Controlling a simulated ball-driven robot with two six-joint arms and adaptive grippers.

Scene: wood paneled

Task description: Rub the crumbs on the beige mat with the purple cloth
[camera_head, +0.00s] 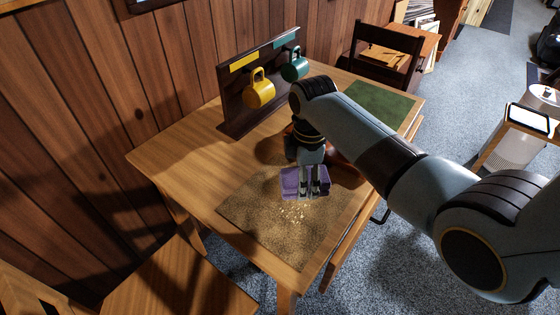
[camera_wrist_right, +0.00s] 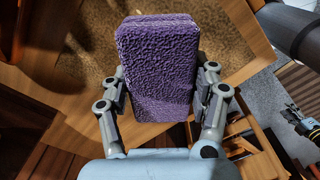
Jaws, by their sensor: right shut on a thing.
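The beige mat (camera_head: 262,224) lies at the front of the wooden table. Pale crumbs (camera_head: 293,212) are scattered near its middle. My right gripper (camera_head: 307,190) is shut on the purple cloth (camera_head: 292,180), a thick folded block, just behind the crumbs. I cannot tell whether the cloth touches the mat. In the right wrist view the cloth (camera_wrist_right: 158,65) sits between both fingers of the gripper (camera_wrist_right: 160,95), with part of the mat (camera_wrist_right: 75,75) beyond it.
A dark rack holds a yellow mug (camera_head: 259,92) and a green mug (camera_head: 295,65) at the table's back left. A green mat (camera_head: 385,102) lies at the far right of the table (camera_head: 180,150). A brown object (camera_head: 343,168), partly hidden by my right arm, is beside the gripper.

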